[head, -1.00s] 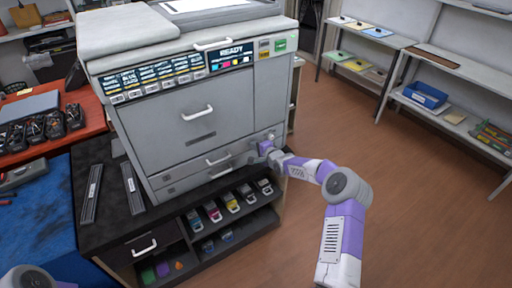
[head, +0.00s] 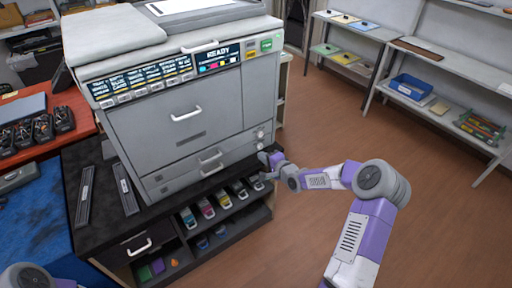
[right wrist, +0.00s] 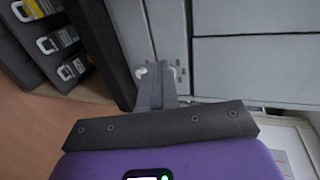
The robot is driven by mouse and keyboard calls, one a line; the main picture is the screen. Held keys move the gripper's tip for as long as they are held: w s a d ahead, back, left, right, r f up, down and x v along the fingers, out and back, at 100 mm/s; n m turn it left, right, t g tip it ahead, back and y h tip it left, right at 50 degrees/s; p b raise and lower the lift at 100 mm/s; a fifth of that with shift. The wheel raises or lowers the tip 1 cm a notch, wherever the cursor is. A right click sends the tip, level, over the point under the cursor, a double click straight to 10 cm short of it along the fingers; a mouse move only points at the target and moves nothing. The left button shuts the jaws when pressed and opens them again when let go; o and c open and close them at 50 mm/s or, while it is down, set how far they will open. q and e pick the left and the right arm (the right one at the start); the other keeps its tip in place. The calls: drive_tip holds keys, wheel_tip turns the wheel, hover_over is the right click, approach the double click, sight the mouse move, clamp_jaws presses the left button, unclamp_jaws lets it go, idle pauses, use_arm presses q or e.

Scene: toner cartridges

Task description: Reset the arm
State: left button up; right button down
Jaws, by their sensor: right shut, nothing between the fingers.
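My right gripper (head: 268,160) is shut and empty beside the lower right front of the big grey printer (head: 185,118), close to its round knobs. I cannot tell whether it touches the printer. In the right wrist view its fingers (right wrist: 156,88) are together, in front of the printer's grey panels (right wrist: 255,65). My left gripper is out of view; only a bit of my left arm shows at the bottom left corner of the head view. The printer's screen reads READY, and its drawers look shut.
Several toner cartridges (head: 206,208) stand on the shelf of the dark cabinet (head: 60,175) under the printer; some also show in the right wrist view (right wrist: 57,40). Shelves with a blue bin (head: 418,90) stand at the right. The brown floor (head: 320,120) between is clear.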

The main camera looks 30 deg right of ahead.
drive_tip(key=s+a+f+n+g+y, duration=0.1)
drive_tip(key=s+a+f+n+g, duration=0.15)
drive_tip(key=a+f, duration=0.35)
drive_tip(key=s+a+f+n+g+y, duration=0.1)
drive_tip(key=s+a+f+n+g, duration=0.1)
drive_tip(key=s+a+f, duration=0.35)
drive_tip(key=s+a+f+n+g+y, duration=0.1)
drive_tip(key=s+a+f+n+g, duration=0.15)
drive_tip(key=a, duration=0.55)
drive_tip(key=s+a+f+n+g, duration=0.2)
drive_tip(key=s+a, duration=0.1)
drive_tip(key=s, duration=0.4)
drive_tip(key=s+a+f+n+g, duration=0.2)
drive_tip(key=s+a+f, duration=0.1)
drive_tip(key=s, duration=0.4)
drive_tip(key=s+a+f+n+g, duration=0.2)
drive_tip(key=s+a+n, duration=0.1)
drive_tip(key=s, duration=0.5)
drive_tip(key=shift+f+g, duration=0.35)
drive_tip(key=shift+g, duration=0.05)
